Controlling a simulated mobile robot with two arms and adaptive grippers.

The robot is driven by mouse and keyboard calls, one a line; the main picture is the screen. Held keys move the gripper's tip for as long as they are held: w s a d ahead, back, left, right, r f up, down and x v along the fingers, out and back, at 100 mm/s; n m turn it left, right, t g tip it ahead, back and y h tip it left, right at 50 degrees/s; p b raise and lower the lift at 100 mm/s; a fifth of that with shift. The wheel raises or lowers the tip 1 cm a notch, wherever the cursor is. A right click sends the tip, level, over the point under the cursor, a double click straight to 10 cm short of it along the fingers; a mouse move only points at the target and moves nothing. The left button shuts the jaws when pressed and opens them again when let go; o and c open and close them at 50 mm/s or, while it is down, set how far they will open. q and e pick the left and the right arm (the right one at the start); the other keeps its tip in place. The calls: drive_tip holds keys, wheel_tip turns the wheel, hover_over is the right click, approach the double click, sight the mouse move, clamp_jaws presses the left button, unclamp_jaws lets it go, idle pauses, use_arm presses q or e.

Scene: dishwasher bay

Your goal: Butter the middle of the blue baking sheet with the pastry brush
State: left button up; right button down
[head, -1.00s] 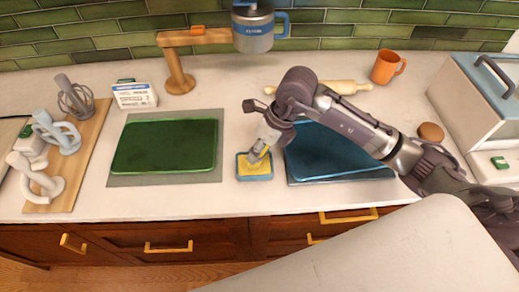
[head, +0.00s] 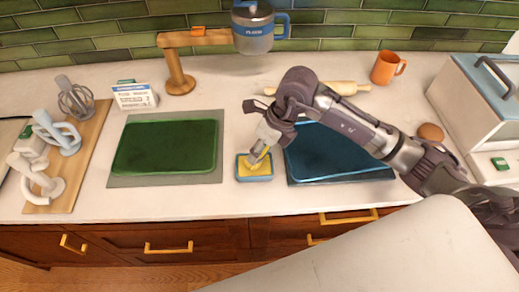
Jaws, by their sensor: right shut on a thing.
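The blue baking sheet (head: 335,160) lies on a grey mat on the counter, right of centre, partly hidden behind my right arm. My right gripper (head: 265,140) is shut on the pastry brush (head: 258,157), whose lower end points down into a small blue dish (head: 255,179) of yellow butter (head: 248,167). The brush end looks to be in or touching the butter; its bristles are hard to make out. The dish stands just left of the blue sheet. My left gripper is not in view.
A green baking sheet (head: 165,147) lies left of the dish. A wooden board (head: 85,157) with several tools stands at far left. A rolling pin (head: 345,87), an orange mug (head: 387,67) and a brown round thing (head: 430,132) are behind and right. The front counter strip is clear.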

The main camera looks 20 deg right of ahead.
drive_tip(key=shift+r+p, duration=1.8)
drive_tip(key=shift+r, duration=1.55)
